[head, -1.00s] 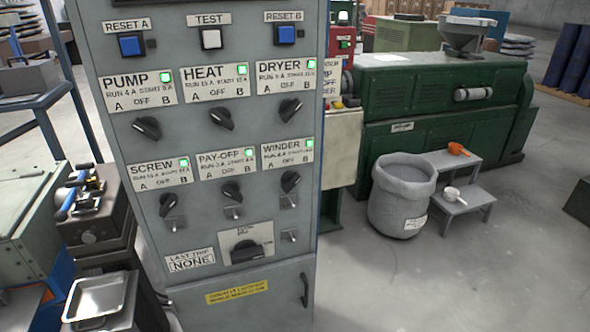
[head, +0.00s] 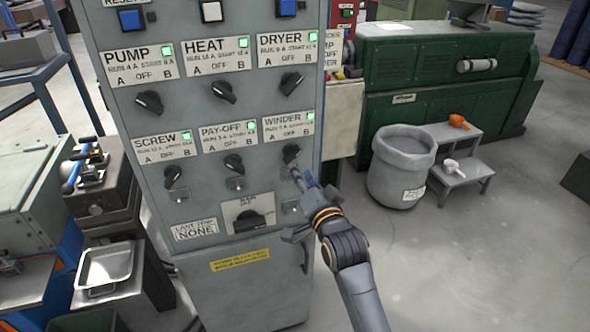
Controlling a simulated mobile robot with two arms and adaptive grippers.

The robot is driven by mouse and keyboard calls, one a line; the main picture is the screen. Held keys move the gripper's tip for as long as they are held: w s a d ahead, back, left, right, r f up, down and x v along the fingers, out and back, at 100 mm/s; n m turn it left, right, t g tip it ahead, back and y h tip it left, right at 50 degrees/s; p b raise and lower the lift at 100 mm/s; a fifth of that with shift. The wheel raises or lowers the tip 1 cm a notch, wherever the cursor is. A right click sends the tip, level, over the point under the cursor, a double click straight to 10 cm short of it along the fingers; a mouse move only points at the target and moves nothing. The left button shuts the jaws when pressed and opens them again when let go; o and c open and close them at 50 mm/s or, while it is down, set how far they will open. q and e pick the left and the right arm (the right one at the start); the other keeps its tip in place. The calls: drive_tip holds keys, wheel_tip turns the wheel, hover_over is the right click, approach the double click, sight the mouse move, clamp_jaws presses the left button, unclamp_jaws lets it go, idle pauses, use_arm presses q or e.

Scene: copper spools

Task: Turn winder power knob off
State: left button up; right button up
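The winder knob (head: 291,154) is a black rotary knob on the grey control panel (head: 205,105). It sits below the WINDER label (head: 289,127), marked A, OFF and B, whose green lamp is lit. The knob stands slanted, not upright toward OFF. My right gripper (head: 298,174) is just below the knob, in front of the panel, and partly covers the small metal hasp there. Whether its fingertips touch the knob or the panel I cannot tell, nor how far its fingers are apart. My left gripper is not in view.
The pay-off knob (head: 234,164), dryer knob (head: 291,82) and main switch (head: 249,220) are close by on the panel. A door handle (head: 304,255) sticks out below. A grey bin (head: 402,170) and a small step stand (head: 460,175) are at right. Floor at lower right is clear.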

sight(294, 158)
drive_tip(key=shift+b+x, duration=1.4)
drive_tip(key=shift+x, duration=1.55)
drive_tip(key=shift+c, duration=0.4)
clamp_jaws()
